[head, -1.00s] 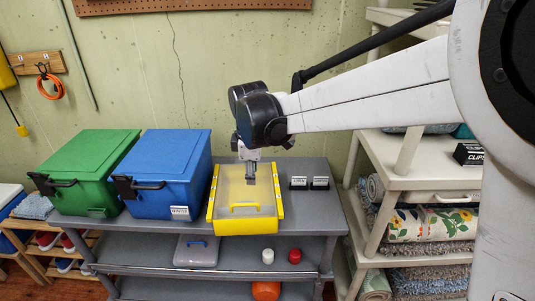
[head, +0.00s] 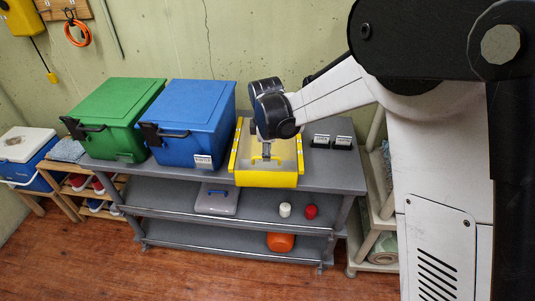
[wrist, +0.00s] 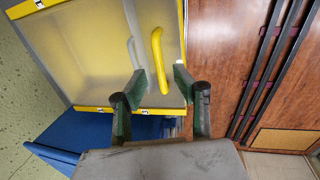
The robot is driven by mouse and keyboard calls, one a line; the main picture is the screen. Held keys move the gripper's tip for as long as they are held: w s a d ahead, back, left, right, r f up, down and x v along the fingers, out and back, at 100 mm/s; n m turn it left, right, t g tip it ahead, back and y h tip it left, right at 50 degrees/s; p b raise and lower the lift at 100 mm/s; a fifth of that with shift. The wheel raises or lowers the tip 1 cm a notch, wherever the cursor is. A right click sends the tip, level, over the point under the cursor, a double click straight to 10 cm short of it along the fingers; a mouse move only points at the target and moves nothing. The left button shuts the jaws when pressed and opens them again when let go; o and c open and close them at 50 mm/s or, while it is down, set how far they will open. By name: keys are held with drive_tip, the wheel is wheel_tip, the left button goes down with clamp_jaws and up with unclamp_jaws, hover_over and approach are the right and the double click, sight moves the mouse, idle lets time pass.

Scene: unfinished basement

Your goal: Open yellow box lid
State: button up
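The yellow box (head: 268,180) stands on the top shelf of the grey cart with its see-through greyish lid (head: 282,145) down. A yellow bar handle (wrist: 157,50) is on the lid near its front edge; it also shows in the head view (head: 258,159). My gripper (head: 266,150) points down over the front part of the lid. In the wrist view my gripper (wrist: 160,78) is open, with its two green-padded fingers apart. The handle appears in line with the gap between them. I cannot tell how far the fingertips are above it.
A blue box (head: 190,120) and a green box (head: 115,115) stand left of the yellow box. Small black holders (head: 332,141) stand to its right. The lower shelf holds a grey lidded container (head: 216,200), a white item (head: 285,209) and a red item (head: 311,211).

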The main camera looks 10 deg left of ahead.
drive_tip(key=shift+w+f, duration=0.2)
drive_tip(key=shift+f, duration=0.95)
drive_tip(key=shift+c, duration=0.2)
clamp_jaws()
